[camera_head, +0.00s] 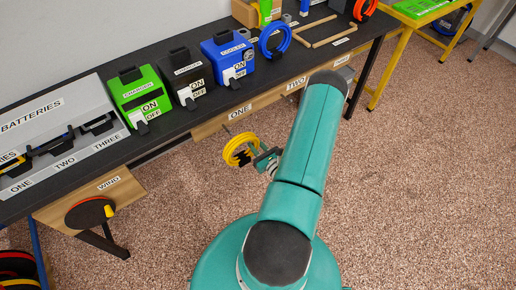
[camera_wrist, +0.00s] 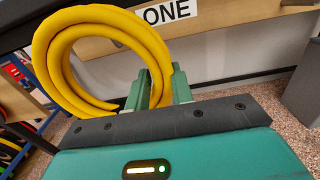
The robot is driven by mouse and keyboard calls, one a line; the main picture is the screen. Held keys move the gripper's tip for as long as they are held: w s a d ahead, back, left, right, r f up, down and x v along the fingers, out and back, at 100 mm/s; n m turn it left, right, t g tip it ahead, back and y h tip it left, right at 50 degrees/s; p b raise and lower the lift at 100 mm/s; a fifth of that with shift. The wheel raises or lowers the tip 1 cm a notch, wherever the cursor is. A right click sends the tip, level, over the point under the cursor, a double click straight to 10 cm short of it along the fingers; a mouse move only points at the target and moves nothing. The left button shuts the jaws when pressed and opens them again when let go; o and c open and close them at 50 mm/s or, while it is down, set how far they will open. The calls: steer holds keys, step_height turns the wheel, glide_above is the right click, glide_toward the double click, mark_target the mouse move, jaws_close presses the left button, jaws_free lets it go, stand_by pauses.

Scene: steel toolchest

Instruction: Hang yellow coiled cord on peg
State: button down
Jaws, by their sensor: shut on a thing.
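The yellow coiled cord (camera_head: 232,151) hangs in the air in front of the bench's wooden front panel, below the label ONE. My gripper (camera_head: 257,160) is shut on the right side of the coil. In the wrist view the cord (camera_wrist: 62,33) is a large open ring, and its right side passes between the teal fingers of my gripper (camera_wrist: 160,92). A thin dark rod, possibly the peg (camera_head: 226,128), shows just above the coil in the head view. I cannot tell whether the coil is around it. No peg is clear in the wrist view.
The speckled floor at right is clear.

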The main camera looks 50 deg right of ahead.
steer(key=w+d+f, duration=0.2)
steer(key=w, duration=0.7)
steer(key=shift+w+d+f, duration=0.25)
steer(key=shift+d, duration=0.1)
stand_by(0.9)
stand_by(0.5)
steer(key=c, duration=1.1)
jaws_free()
steer(key=shift+c, duration=0.2)
steer(key=v, duration=1.1)
